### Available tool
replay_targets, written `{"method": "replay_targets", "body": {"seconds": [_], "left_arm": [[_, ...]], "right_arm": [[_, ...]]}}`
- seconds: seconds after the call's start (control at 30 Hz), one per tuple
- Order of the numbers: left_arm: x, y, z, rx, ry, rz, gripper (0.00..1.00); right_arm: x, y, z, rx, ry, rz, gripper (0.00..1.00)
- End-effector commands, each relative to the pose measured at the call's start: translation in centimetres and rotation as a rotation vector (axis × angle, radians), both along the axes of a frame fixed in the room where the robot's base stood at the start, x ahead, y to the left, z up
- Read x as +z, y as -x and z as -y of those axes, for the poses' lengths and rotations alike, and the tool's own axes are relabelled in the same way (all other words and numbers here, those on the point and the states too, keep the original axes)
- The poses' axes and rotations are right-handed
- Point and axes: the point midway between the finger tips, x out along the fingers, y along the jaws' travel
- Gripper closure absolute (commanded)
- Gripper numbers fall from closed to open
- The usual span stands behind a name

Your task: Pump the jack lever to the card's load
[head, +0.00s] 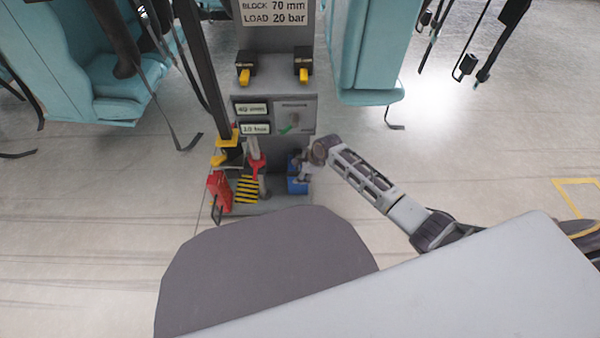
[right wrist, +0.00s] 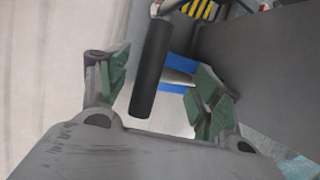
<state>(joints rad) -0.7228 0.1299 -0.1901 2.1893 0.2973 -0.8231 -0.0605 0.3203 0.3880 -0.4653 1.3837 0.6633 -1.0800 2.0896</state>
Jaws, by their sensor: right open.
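The card (head: 275,12) at the top of the grey stand reads BLOCK 70 mm, LOAD 20 bar. My right gripper (head: 300,166) is low at the stand's right side, by a blue box (head: 296,186). In the right wrist view the gripper (right wrist: 160,85) is open. A black cylindrical grip on a metal rod, seemingly the lever handle (right wrist: 152,70), stands between its green-padded fingers, with gaps visible on both sides. In the head view the handle cannot be made out clearly. A red part (head: 256,163), possibly of the jack, is left of the gripper. My left gripper is not in view.
A panel (head: 274,115) with two small displays and a dial sits on the stand; its figures are hard to read. A red box (head: 219,190) and a yellow-black striped plate (head: 248,188) are at the base. Teal seats (head: 120,75) flank the stand.

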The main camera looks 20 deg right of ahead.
Motion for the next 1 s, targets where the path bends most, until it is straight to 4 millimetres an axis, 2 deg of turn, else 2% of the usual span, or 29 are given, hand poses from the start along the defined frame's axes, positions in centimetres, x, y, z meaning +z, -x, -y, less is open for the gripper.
{"method": "replay_targets", "body": {"seconds": [0.4,0.9,1.0], "left_arm": [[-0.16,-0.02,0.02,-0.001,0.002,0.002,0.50],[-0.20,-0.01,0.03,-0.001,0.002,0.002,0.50],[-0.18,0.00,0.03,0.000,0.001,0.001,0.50]], "right_arm": [[-0.22,-0.11,-0.09,0.000,0.000,0.000,0.35],[-0.23,-0.08,-0.09,-0.001,0.000,0.000,0.99],[-0.23,-0.08,-0.09,-0.001,0.000,0.000,1.00]]}}
